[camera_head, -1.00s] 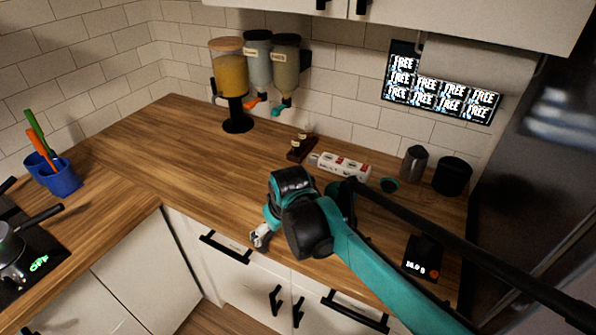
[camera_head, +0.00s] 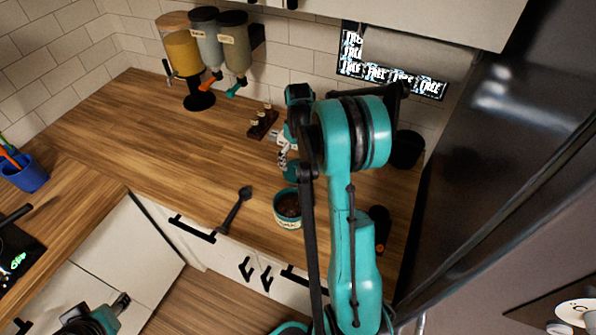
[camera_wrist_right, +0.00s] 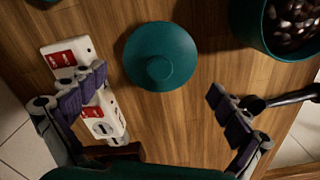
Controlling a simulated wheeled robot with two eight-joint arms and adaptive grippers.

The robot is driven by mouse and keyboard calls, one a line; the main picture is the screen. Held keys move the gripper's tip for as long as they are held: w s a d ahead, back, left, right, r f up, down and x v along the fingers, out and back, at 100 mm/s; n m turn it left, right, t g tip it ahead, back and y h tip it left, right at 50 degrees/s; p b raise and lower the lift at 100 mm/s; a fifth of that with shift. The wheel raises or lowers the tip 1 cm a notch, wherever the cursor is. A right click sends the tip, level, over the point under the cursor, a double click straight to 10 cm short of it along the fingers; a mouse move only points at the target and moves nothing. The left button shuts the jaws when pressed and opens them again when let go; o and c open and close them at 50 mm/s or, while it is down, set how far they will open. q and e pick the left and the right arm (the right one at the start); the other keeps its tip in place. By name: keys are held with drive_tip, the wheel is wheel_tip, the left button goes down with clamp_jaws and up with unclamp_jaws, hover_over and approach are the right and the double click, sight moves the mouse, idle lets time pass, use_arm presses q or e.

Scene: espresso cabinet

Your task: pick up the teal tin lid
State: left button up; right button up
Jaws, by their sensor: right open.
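The teal tin lid (camera_wrist_right: 161,57) lies flat on the wooden counter in the right wrist view, with a round knob at its centre. In the head view my right arm hides it. My right gripper (camera_wrist_right: 157,108) is open and empty, its fingers spread to either side below the lid in the wrist picture, not touching it. In the head view the right gripper (camera_head: 288,163) points down over the counter, partly covered by its arm. The teal tin (camera_head: 288,208) stands open with dark beans inside; it also shows in the wrist view (camera_wrist_right: 265,43). My left gripper (camera_head: 119,304) is low at the left.
A white power strip (camera_wrist_right: 65,53) with red switches lies beside the lid, under the left-hand finger. A black scoop (camera_head: 236,209) lies left of the tin. Dispensers (camera_head: 183,55), a small bottle rack (camera_head: 263,122) and a black canister (camera_head: 407,149) stand farther back.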

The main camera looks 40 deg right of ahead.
sight(298, 165)
wheel_tip(298, 165, down, 5)
drive_tip(key=shift+r+b, duration=0.2)
drive_tip(key=shift+b, duration=0.3)
drive_tip(key=shift+a+r, duration=0.1)
drive_tip(key=c, duration=1.5)
